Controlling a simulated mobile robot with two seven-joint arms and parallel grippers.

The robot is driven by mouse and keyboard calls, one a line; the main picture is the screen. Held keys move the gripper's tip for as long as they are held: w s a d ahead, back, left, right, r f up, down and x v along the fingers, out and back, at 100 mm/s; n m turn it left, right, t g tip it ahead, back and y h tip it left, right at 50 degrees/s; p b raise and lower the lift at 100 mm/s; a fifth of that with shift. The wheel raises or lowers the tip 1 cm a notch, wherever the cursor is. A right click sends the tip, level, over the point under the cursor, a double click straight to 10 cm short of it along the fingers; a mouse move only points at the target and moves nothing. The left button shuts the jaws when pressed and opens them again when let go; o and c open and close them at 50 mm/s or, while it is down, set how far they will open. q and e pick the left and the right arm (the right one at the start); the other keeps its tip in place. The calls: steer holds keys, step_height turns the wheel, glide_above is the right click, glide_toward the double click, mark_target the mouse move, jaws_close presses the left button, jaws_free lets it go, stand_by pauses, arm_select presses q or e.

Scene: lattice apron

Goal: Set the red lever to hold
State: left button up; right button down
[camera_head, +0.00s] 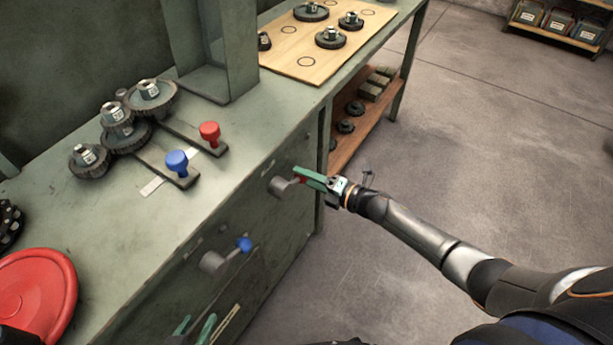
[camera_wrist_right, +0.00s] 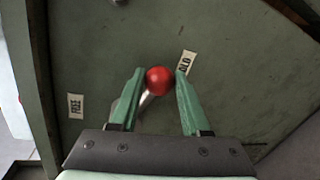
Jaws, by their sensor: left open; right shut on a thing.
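The red lever (camera_head: 282,187) is on the front panel of the green bench. Its red knob (camera_wrist_right: 159,80) sits between the green fingers of my right gripper (camera_head: 308,177), which is shut on it. In the right wrist view the knob is beside the HOLD label (camera_wrist_right: 186,63), with the lever's arm running down-left from it. The right finger partly covers that label. The FREE label (camera_wrist_right: 76,106) is farther left, apart from the knob. My left gripper (camera_head: 195,326) is open at the bottom edge of the head view, partly cut off.
A lever with a blue knob (camera_head: 243,244) is on the same panel, left of the red one. On the bench top are a red slider knob (camera_head: 209,132), a blue slider knob (camera_head: 176,160), stacked gears (camera_head: 118,124) and a red disc (camera_head: 40,295).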

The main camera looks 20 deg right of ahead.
steer(key=c, duration=0.8)
jaws_free()
steer(key=shift+f, duration=0.15)
steer(key=o, duration=0.4)
steer(key=p+v, duration=0.2)
steer(key=v, duration=1)
steer(key=shift+s+d, duration=0.2)
